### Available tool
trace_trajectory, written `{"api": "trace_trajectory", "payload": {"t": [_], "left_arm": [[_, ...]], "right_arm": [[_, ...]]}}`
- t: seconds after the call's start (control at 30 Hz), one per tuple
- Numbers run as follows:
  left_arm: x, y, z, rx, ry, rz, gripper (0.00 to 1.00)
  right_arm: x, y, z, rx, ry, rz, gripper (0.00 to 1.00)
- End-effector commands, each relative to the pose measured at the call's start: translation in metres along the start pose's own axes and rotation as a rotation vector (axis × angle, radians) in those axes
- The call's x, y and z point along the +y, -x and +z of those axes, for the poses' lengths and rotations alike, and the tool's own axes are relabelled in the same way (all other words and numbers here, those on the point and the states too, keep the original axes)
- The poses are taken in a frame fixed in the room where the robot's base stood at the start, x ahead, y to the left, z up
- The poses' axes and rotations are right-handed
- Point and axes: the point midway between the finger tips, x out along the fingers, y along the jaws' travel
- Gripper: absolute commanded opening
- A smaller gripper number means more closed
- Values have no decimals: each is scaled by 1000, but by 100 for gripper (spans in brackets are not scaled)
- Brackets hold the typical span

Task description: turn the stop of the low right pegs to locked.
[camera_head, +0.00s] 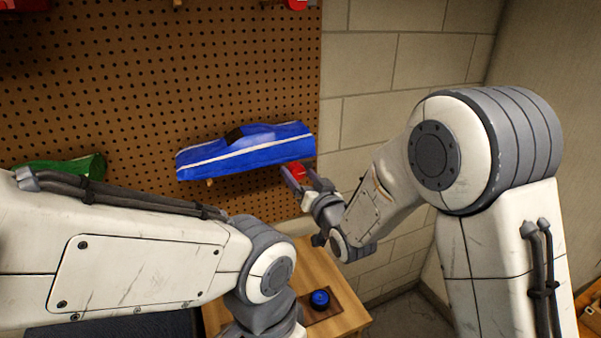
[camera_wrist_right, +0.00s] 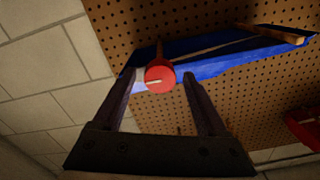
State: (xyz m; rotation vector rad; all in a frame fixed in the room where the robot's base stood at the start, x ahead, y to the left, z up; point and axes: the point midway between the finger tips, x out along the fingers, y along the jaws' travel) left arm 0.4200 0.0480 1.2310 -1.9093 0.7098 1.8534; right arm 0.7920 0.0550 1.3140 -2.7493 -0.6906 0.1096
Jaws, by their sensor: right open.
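The red round stop (camera_head: 297,170) is at the right end of the low right pegs, just under a blue car body (camera_head: 245,150) with a white stripe. In the right wrist view the stop (camera_wrist_right: 160,79) faces me, with a pale, nearly level line on it. My right gripper (camera_head: 305,181) is open, one finger on each side of the stop in the picture; I cannot tell whether they touch it. A wooden peg (camera_head: 210,182) shows under the blue body's left end. My left arm crosses the lower left; its gripper is out of view.
The pegboard (camera_head: 150,90) fills the back left, beside a block wall (camera_head: 400,60). A green body (camera_head: 70,166) hangs at left, partly behind my left arm. Below, a wooden table (camera_head: 345,315) bears a dark blue round item (camera_head: 320,299). Another red stop (camera_head: 296,4) is at the top.

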Motion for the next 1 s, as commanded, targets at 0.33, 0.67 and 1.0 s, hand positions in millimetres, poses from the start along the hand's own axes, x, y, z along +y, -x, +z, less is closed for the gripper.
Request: {"api": "trace_trajectory", "payload": {"t": [0.33,0.67,1.0], "left_arm": [[0,0,0,0,0,0,100],[-1,-8,0,0,1,0,100],[-3,-48,3,0,7,0,100]], "right_arm": [[0,0,0,0,0,0,6],[0,0,2,1,30,-1,0],[1,1,5,7,236,-2,0]]}}
